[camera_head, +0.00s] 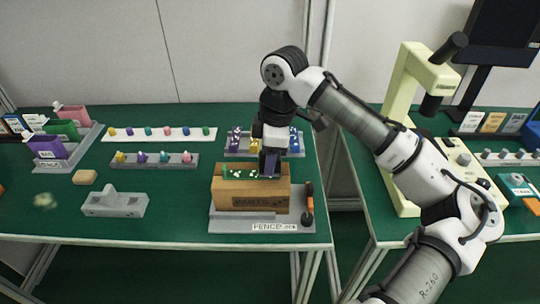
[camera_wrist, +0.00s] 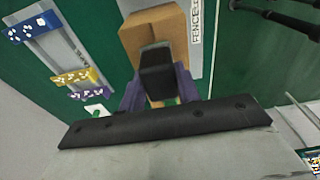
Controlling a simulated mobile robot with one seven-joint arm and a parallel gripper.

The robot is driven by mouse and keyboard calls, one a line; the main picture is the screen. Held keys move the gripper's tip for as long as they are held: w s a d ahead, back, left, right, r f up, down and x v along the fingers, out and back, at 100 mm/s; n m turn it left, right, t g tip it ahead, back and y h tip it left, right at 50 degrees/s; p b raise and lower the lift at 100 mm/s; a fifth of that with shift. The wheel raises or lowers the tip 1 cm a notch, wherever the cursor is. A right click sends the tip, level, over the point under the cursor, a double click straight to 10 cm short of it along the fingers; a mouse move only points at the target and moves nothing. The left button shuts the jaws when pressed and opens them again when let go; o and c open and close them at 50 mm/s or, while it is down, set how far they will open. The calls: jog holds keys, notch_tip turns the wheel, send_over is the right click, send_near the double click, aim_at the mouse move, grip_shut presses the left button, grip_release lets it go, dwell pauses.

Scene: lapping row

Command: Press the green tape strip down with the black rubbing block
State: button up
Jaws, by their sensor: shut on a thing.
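My gripper (camera_head: 270,167) points down over the right part of the brown box (camera_head: 252,197). In the wrist view its purple fingers (camera_wrist: 158,88) are shut on the black rubbing block (camera_wrist: 157,68), which lies between them over the box. Green with white marks, seemingly the green tape strip (camera_head: 235,173), shows on the box top, left of my gripper. A bit of green also shows near the fingers in the wrist view. I cannot tell whether the block touches the strip. My gripper hides the right part of the box top.
The box sits on a grey fence base (camera_head: 228,224) with an orange-and-black tool (camera_head: 308,205) at its right. A grey block (camera_head: 115,204) stands left. The green table is clear between.

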jog(key=shift+s+f, duration=0.1)
jog(key=shift+f, duration=0.55)
dwell(1.9)
jog(key=shift+r, duration=0.1)
notch_tip(320, 180, up, 7)
jog(key=p, duration=0.6)
jog(key=shift+p, duration=0.35)
